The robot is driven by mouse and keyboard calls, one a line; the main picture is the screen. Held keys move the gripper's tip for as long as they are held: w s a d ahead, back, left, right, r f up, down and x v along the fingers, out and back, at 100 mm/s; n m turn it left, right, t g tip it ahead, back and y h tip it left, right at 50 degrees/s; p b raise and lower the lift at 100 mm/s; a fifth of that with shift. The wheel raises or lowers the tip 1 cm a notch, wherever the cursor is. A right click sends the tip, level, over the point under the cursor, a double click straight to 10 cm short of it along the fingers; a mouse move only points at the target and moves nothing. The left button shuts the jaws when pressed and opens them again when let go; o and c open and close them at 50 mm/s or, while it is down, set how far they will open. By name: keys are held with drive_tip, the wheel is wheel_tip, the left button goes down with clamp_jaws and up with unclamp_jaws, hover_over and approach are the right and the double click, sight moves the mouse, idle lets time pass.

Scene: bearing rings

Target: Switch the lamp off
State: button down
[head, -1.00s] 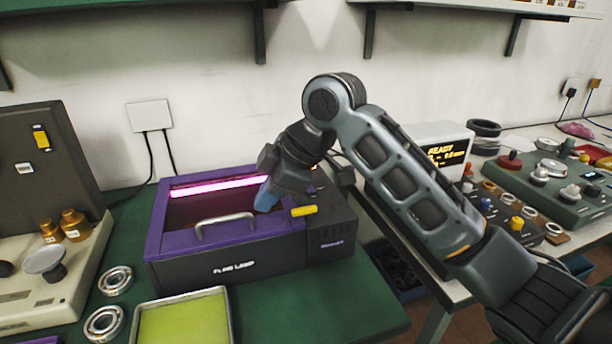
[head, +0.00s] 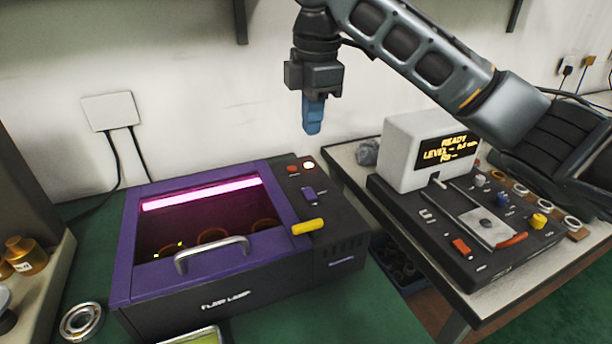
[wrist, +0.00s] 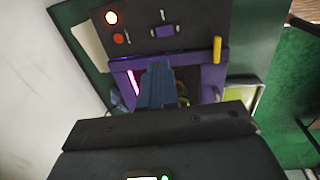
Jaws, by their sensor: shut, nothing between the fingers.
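The lamp is a purple and black box (head: 122,262) with a glowing pink tube (head: 200,193) under its window. Several rings lie inside, dim behind the window. Its dark control panel (head: 335,240) carries a lit pale button (head: 308,165), a red button (head: 292,170), a purple rocker switch (head: 308,195) and a yellow lever (head: 308,226). In the wrist view the lit button (wrist: 111,17), red button (wrist: 119,38), purple switch (wrist: 163,31) and yellow lever (wrist: 217,49) show too. My gripper (head: 312,128) points down, shut and empty, its blue fingers above the panel's back edge and apart from it.
A white READY display unit (head: 408,140) on a black control box (head: 440,225) stands on the right bench, near my arm. Metal bearings (head: 82,320) and brass pieces (head: 24,254) are at left. A silver handle (head: 212,250) stands up from the lamp's front.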

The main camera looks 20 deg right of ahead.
sight(306, 190)
drive_tip(key=shift+f, duration=0.15)
drive_tip(key=f, duration=0.4)
drive_tip(key=w+f, duration=0.1)
drive_tip(key=f, duration=0.8)
drive_tip(key=shift+w+f, duration=0.3)
drive_tip(key=shift+w, duration=0.15)
